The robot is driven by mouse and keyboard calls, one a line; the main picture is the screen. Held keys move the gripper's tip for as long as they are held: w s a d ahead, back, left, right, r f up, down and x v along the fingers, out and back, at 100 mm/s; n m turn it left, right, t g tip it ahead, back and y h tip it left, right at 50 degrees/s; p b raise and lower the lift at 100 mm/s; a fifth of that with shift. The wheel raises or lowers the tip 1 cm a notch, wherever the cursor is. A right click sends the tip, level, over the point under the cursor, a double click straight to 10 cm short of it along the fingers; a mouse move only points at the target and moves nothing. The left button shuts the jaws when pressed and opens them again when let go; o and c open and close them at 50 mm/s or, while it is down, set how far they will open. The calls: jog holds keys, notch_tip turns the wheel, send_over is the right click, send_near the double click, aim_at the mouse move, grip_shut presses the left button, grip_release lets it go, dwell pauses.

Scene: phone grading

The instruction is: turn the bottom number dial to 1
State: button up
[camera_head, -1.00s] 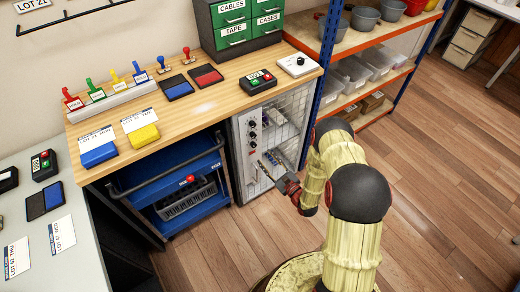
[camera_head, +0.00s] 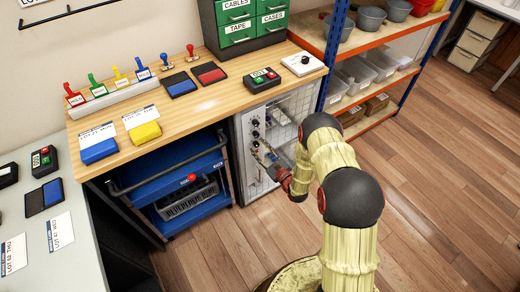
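A pale upright panel (camera_head: 248,165) on the front of the cabinet under the bench carries a column of small dark dials. The upper dial (camera_head: 255,123) and the one below it (camera_head: 256,134) show clearly. The lower part of the column is partly covered by my gripper's fingers, and I cannot make out the bottom dial or any number on it. My gripper (camera_head: 265,152) points up and left at the lower dials, with its tips close to the panel. Whether it touches a dial, and whether its fingers are open or shut, is too small to tell.
The wooden bench top (camera_head: 215,105) overhangs the panel. A wire-mesh door (camera_head: 290,110) lies right of the dials. A blue cart (camera_head: 180,180) stands to the left and a blue-orange shelf rack (camera_head: 325,50) to the right. The wooden floor in front is clear.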

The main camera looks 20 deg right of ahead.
jog(key=shift+c, duration=1.2)
grip_shut()
jog(key=shift+n, duration=0.5)
jog(key=n, duration=0.3)
jog(key=shift+b, duration=0.4)
jog(key=shift+n+b, duration=0.3)
jog(key=shift+n, duration=1.7)
jog(key=shift+o, duration=1.4)
grip_release()
jog(key=shift+o, duration=0.2)
